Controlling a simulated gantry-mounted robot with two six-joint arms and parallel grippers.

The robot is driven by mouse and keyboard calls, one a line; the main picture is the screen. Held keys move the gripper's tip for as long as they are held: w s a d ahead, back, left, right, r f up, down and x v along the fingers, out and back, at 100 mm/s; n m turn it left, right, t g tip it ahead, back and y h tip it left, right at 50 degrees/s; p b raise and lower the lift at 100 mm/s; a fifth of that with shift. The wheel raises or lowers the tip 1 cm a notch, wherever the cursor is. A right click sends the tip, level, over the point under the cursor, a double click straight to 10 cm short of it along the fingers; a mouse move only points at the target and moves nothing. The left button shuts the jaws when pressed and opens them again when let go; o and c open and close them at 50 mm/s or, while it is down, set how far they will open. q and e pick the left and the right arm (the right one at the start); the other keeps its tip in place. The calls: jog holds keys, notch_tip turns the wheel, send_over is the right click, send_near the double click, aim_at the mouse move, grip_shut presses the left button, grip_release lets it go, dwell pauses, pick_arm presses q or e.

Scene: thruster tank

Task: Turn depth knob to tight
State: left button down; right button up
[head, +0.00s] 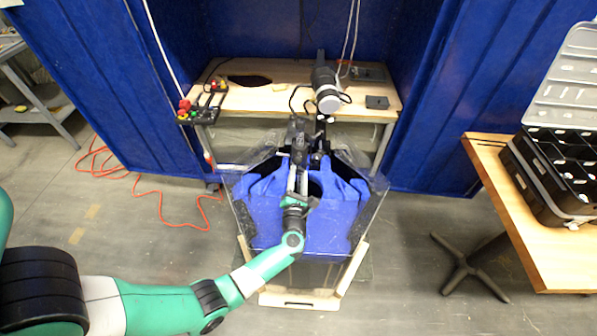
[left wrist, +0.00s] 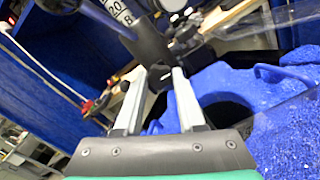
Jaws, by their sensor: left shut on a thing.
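My left gripper (head: 298,168) reaches over the clear-walled tank (head: 372,205) from the front in the head view. In the left wrist view its two pale fingers (left wrist: 159,76) are closed on a small dark part, which I take as the depth knob (left wrist: 159,84). The fingers hide much of the knob, and its setting cannot be read. In the head view the dark thruster fixture (head: 299,130) is at the tank's back edge. My right gripper is not in view.
Blue shaped blocks (head: 335,222) fill the tank. A wooden bench (head: 270,97) behind it holds a grey cylindrical device (head: 327,92) and red-button controls (head: 190,112). A table (head: 500,190) with a black organizer case (head: 555,170) stands right. An orange cable (head: 160,192) lies left.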

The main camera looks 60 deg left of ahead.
pick_arm(q)
jog(key=m+p, duration=0.1)
jog(key=m, duration=0.2)
jog(key=shift+r+m+p, duration=0.15)
jog(key=shift+m+p, duration=0.25)
jog(key=m+p, duration=0.2)
jog(key=m, duration=0.2)
jog(key=shift+m, duration=0.3)
jog(key=m+p, duration=0.1)
jog(key=m, duration=0.3)
jog(key=shift+m+p, duration=0.7)
jog(key=shift+m, duration=1.5)
jog(key=c, duration=0.5)
grip_release()
